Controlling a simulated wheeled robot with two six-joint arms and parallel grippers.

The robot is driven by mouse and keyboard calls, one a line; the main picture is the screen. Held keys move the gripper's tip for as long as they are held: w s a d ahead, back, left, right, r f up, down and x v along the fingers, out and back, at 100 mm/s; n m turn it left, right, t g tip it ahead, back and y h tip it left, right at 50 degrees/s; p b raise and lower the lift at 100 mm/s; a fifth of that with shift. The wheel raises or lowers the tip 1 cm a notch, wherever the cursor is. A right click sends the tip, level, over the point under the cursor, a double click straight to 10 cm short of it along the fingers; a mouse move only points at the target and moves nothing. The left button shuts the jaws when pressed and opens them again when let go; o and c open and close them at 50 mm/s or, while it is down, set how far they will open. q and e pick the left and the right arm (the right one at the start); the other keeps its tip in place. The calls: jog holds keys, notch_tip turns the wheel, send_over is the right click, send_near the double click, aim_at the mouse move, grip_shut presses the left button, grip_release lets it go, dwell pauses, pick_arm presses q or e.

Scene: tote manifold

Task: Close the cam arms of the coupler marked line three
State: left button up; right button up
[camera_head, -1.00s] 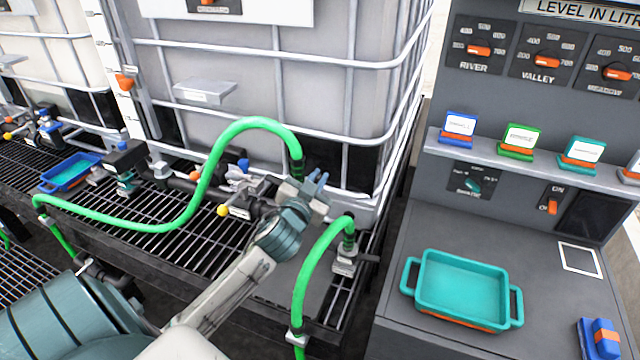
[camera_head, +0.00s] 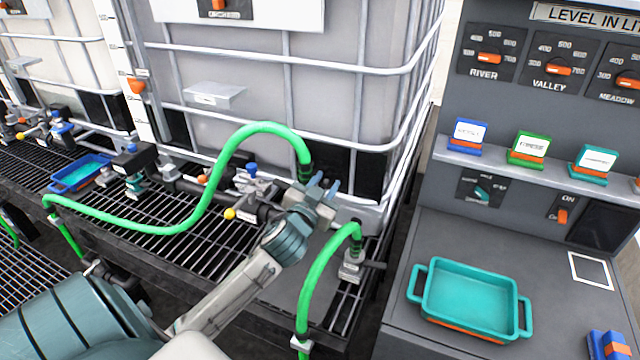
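My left gripper (camera_head: 324,184) is beside the dark end of a looped green hose (camera_head: 262,128), in front of the large white tote. Its two bluish fingertips stand a little apart, with nothing visible between them. The gripper and wrist hide most of whatever the hose end joins. A second green hose (camera_head: 322,272) runs down from a grey metal coupler (camera_head: 352,264) on the grating, below and right of my gripper. A dark lever sticks out to the right of this coupler. Its small label is too small to read, so I cannot tell which coupler is line three. My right gripper is out of view.
A valve with a yellow-knobbed handle (camera_head: 230,213) sits left of my gripper. The tote (camera_head: 270,75) stands close behind it. At right is a grey console (camera_head: 395,325) with a teal tray (camera_head: 470,295). A blue tray (camera_head: 80,173) lies on the grating at far left.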

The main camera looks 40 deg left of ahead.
pick_arm(q)
jog(key=s+d+f+m, duration=0.4)
jog(key=s+d+m, duration=0.2)
jog(key=s+m, duration=0.5)
jog(key=s+f+n+g+h, duration=0.1)
jog(key=s+f+n+g, duration=0.3)
jog(key=f, duration=0.6)
jog(key=s+d+f+n+g, duration=0.1)
jog(key=s+f+n+g, duration=0.4)
jog(key=f, duration=0.5)
jog(key=shift+s+d+f+g+h, duration=0.25)
jog(key=shift+s+f+g+h, duration=0.15)
jog(key=shift+s+g, duration=0.6)
jog(key=shift+o, duration=0.2)
